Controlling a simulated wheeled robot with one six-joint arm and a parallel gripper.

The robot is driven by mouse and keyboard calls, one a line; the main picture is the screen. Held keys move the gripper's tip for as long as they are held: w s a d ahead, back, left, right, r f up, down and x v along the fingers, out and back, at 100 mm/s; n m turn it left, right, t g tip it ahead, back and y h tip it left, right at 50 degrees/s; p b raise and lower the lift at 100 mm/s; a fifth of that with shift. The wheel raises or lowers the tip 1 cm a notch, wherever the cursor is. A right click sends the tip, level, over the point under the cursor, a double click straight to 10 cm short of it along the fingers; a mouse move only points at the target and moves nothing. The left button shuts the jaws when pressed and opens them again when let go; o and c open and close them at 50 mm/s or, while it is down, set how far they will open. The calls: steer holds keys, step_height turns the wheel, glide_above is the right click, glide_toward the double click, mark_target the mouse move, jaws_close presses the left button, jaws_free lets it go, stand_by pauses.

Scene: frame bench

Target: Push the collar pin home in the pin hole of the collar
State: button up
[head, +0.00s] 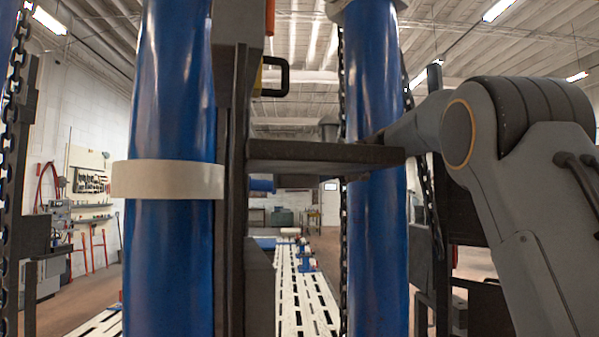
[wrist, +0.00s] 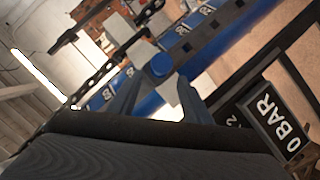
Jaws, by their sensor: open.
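The pale cream collar (head: 168,180) is wrapped around the left blue post (head: 172,260) in the head view. No pin or pin hole can be made out on the side of it facing me. In the wrist view my gripper (wrist: 160,80) shows two blue-grey fingers standing apart, open. A round blue disc (wrist: 160,67) appears between the fingertips, with a pale piece (wrist: 168,92) below it. I cannot tell whether the disc is the collar pin, or whether the fingers touch it. In the head view my gripper is hidden.
A second blue post (head: 376,240) stands to the right. A dark horizontal plate (head: 325,152) juts out from a dark upright between the posts, close to my arm. Chains hang beside the posts. A dark "0 BAR" sign (wrist: 270,118) is at right in the wrist view.

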mark_target(269, 182)
steer(key=p+x, duration=0.2)
steer(key=x, duration=0.4)
steer(key=shift+a+f+p, duration=0.15)
steer(key=shift+a+p, duration=0.15)
jaws_close()
steer(key=shift+a+f+b, duration=0.1)
steer(key=shift+a+b, duration=0.15)
steer(key=shift+b, duration=0.65)
stand_by(1.4)
steer(key=shift+c, duration=0.2)
jaws_free()
steer(key=shift+a, duration=0.1)
